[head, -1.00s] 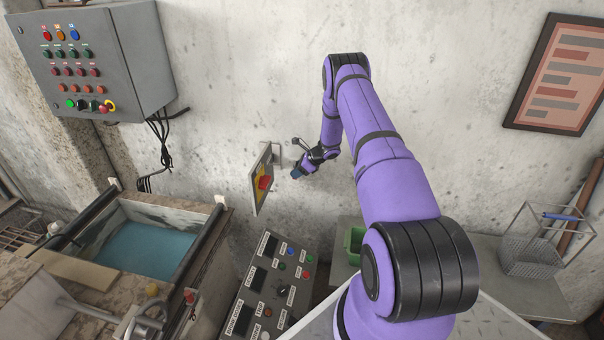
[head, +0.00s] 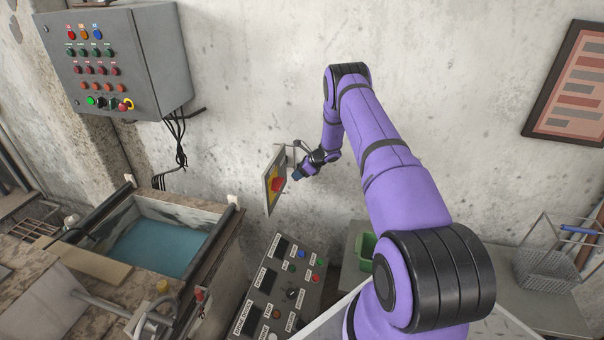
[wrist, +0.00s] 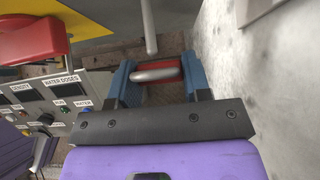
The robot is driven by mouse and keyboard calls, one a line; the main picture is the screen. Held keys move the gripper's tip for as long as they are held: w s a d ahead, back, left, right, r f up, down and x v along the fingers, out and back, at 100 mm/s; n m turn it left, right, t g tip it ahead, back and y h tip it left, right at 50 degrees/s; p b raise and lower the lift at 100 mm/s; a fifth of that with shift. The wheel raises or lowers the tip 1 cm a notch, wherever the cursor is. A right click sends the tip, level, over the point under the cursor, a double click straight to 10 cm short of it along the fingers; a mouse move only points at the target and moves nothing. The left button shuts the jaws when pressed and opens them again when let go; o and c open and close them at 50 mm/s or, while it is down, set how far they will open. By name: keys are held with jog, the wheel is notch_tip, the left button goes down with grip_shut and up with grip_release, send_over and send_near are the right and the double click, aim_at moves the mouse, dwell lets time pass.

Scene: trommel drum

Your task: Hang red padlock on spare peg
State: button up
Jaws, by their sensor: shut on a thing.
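My gripper (wrist: 158,92) has blue fingers that are shut on the red padlock (wrist: 150,67). The padlock's silver shackle (wrist: 157,75) crosses between the fingers; much of its red body is hidden. A grey peg (wrist: 148,25) comes down from the top of the wrist view, its end just above the shackle. I cannot tell whether they touch. In the head view my gripper (head: 299,175) is close beside the right side of a wall-mounted board (head: 272,190) with a yellow and red face. The padlock is too small to make out there.
A big red part (wrist: 30,38) sits at the upper left of the wrist view, by the yellow face. A labelled control console (head: 275,290) stands below the board. A water tank (head: 155,245) is at left, a switch cabinet (head: 115,60) above it. A green bin (head: 367,250) is at right.

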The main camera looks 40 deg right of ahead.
jog(key=shift+w+a+f, duration=0.25)
jog(key=shift+w+a, duration=0.35)
jog(key=shift+w, duration=0.15)
jog(key=shift+w+a+f, duration=0.2)
jog(key=shift+w+a, duration=0.35)
jog(key=shift+w, duration=0.2)
jog(key=o, duration=1.1)
jog(key=shift+c, duration=0.2)
